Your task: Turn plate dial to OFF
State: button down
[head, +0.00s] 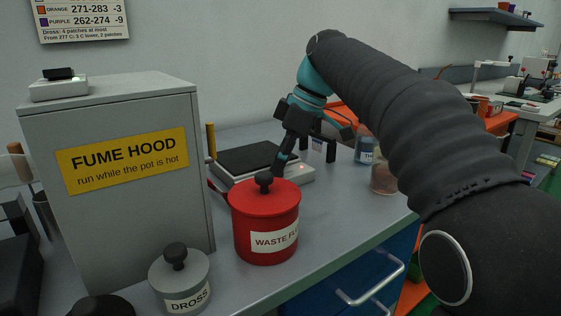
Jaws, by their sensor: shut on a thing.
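The hot plate (246,158) has a black square top and a pale grey body. It stands on the grey bench behind the red can. A small red light (300,167) glows on its front. My gripper (281,162) reaches down at the plate's front edge, with its fingers shut on the plate dial. The dial itself is hidden behind the fingers and the red can's knob, so its setting cannot be read.
The red WASTE can (262,247) with a black-knobbed lid stands just in front of the plate. A grey DROSS pot (181,274) and the FUME HOOD box (115,215) stand left. Jars (365,148) stand right of the plate. The bench's front right is clear.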

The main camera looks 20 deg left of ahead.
jog(key=shift+n+g, duration=0.4)
jog(key=shift+n, duration=0.5)
jog(key=c, duration=1)
grip_release()
jog(key=shift+o, duration=0.2)
